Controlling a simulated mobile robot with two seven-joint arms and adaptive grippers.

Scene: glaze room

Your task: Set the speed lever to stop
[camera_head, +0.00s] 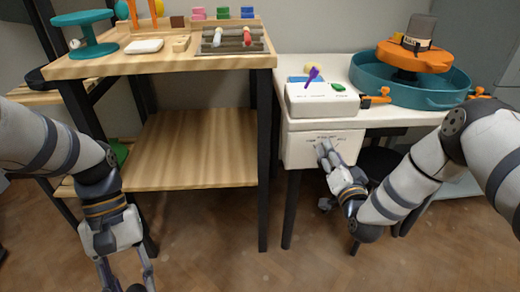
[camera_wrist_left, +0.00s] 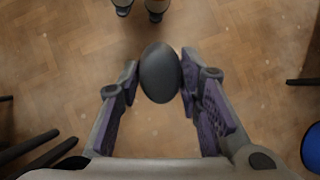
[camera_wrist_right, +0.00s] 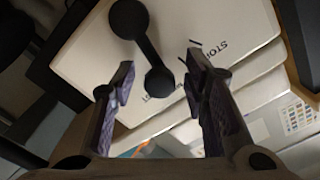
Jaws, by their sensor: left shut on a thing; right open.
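The white control panel (camera_head: 300,150) hangs on the front of the wheel table, with lettering along its upper part. In the right wrist view the panel (camera_wrist_right: 85,60) carries the word STOP near its right side. The dark speed lever (camera_wrist_right: 146,50) has a large round end at upper left and a smaller round end lower down. My right gripper (camera_head: 324,148) is open at the panel, and its fingers (camera_wrist_right: 160,66) stand either side of the lever's smaller end. Contact cannot be told. My left gripper (camera_wrist_left: 157,75) is shut on a dark oval object (camera_wrist_left: 159,74) above the floor.
A wooden workbench (camera_head: 170,67) stands at left, with a teal stand (camera_head: 88,38) and tools on top. A white box (camera_head: 320,102) with a purple tool sits above the panel. A teal basin (camera_head: 420,92) with an orange wheel is at right. Floor between is open.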

